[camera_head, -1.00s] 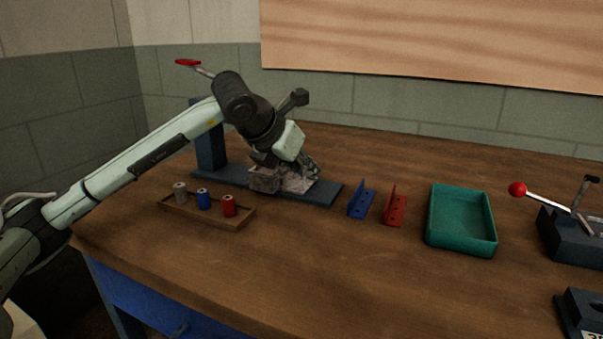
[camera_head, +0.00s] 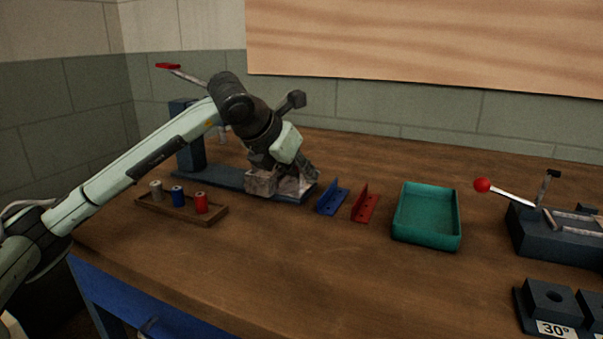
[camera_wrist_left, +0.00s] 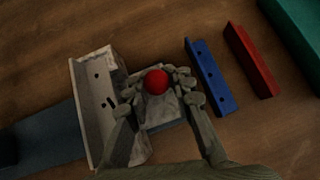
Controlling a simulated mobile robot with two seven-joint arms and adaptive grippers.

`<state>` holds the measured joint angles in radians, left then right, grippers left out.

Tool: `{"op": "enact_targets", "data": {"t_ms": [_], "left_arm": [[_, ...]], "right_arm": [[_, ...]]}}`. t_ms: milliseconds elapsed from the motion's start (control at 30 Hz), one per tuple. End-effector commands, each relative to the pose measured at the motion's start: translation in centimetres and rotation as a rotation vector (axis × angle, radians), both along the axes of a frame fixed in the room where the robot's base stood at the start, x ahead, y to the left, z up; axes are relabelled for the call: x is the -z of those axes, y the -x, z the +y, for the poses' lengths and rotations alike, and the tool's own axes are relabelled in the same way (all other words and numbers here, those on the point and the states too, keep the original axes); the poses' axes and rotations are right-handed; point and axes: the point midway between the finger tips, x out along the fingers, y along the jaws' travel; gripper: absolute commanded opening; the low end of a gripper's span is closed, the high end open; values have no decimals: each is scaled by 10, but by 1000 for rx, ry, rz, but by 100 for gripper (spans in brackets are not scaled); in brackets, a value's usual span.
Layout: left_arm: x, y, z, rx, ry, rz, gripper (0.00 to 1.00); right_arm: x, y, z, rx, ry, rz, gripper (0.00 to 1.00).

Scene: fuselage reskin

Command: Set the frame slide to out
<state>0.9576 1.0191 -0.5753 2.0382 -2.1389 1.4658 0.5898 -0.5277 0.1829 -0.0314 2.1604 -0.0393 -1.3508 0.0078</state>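The frame slide is a worn grey block (camera_head: 262,183) with an upright plate (camera_wrist_left: 92,100), seated at the right end of a dark blue base rail (camera_head: 222,178). Its red ball knob (camera_wrist_left: 156,82) shows in the left wrist view; in the head view my gripper hides it. My left gripper (camera_head: 300,183) is low over the block. In the left wrist view its fingers (camera_wrist_left: 160,88) stand close on both sides of the knob and look shut on it, though exact contact is hard to see. My right gripper is not in view.
Blue (camera_head: 332,200) and red (camera_head: 365,204) brackets lie just right of the slide, then a green tray (camera_head: 428,240). A wooden spool rack (camera_head: 180,212) is in front. A red-knobbed lever fixture (camera_head: 555,240) stands at right.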

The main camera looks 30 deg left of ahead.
Motion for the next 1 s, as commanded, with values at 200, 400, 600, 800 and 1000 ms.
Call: {"op": "enact_targets", "data": {"t_ms": [200,400,600,800,1000], "left_arm": [[0,0,-3,6,2,-2,41],[0,0,-1,4,1,-1,41],[-10,9,1,2,1,-3,41],[-39,37,5,3,-1,-5,41],[-67,65,8,4,0,-4,41]], "right_arm": [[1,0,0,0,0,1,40],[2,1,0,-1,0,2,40],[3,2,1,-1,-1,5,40],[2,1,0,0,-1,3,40],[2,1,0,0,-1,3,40]]}}
